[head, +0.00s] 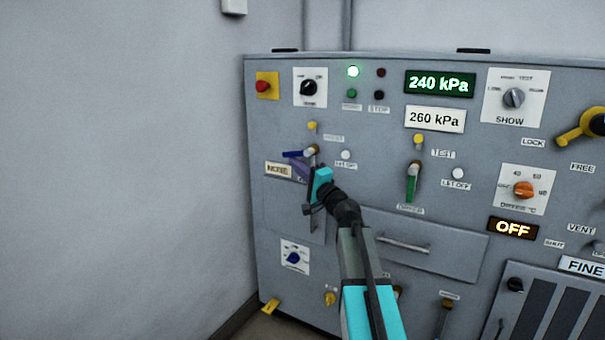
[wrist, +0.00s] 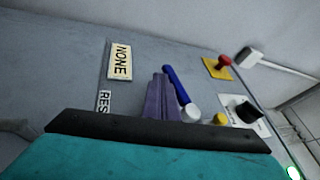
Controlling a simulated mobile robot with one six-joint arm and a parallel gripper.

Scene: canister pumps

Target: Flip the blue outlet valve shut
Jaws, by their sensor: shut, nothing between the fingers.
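The blue outlet valve lever (head: 292,154) is on the left part of the grey panel. It points left from its pale pivot (head: 311,150), roughly level. In the wrist view the blue lever (wrist: 176,84) runs from its white pivot cap (wrist: 191,113). My gripper (head: 298,166) is shut and empty, with its purple fingers just below the lever. In the wrist view the purple fingers (wrist: 160,98) lie close beside the lever. I cannot tell whether they touch it. Part of the panel below the valve is hidden by my wrist.
A NONE plate (head: 278,170) sits below-left of the lever. A yellow knob (head: 312,126) is above it, and a green-handled valve (head: 412,184) hangs down to the right. A drawer handle (head: 403,245) stands out below. A red button (head: 264,86) is upper left.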

